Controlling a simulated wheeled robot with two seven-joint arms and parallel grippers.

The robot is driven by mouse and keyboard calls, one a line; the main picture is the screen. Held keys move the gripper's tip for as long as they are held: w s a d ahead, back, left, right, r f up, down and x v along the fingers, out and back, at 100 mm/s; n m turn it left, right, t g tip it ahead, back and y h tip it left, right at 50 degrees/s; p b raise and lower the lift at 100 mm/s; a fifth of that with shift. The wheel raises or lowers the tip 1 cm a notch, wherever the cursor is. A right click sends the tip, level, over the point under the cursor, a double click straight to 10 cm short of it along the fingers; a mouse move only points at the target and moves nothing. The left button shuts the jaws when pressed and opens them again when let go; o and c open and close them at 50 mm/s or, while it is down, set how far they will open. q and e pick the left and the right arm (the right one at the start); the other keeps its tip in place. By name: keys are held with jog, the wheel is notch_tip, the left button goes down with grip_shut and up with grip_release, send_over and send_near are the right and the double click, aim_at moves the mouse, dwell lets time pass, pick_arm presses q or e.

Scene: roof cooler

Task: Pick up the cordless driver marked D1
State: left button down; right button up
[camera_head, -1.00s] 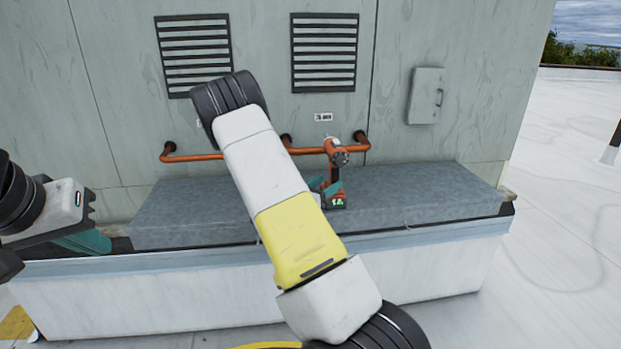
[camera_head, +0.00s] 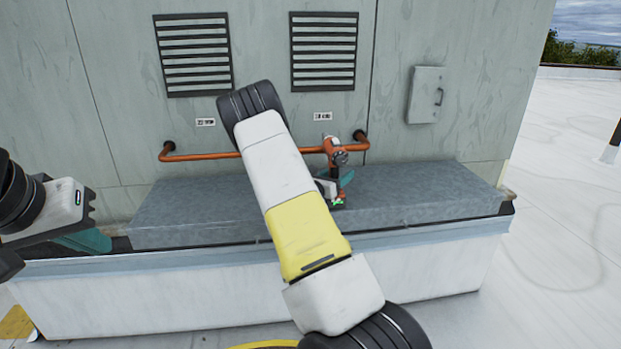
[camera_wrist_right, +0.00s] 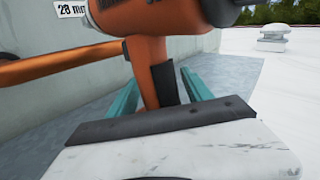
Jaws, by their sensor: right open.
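An orange and black cordless driver (camera_head: 336,152) stands upright on the grey ledge, its foot partly hidden by my gripper. I cannot read its marking. My right gripper (camera_head: 334,184) is at its handle, with teal fingers open. In the right wrist view, the driver (camera_wrist_right: 151,60) rises between the two teal fingers of the right gripper (camera_wrist_right: 158,88), one on each side of the handle, with gaps visible. My left gripper (camera_head: 84,240) is at the far left by the ledge's end; its fingertips are mostly hidden.
An orange pipe rail (camera_head: 204,156) runs along the wall just behind the driver, and shows in the right wrist view (camera_wrist_right: 55,62). The grey ledge (camera_head: 430,193) is clear right of the driver. Louvred vents (camera_head: 323,52) and a small box (camera_head: 425,95) are on the wall.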

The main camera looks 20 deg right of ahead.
grip_shut()
dwell(1.2)
jog(key=shift+r, duration=0.15)
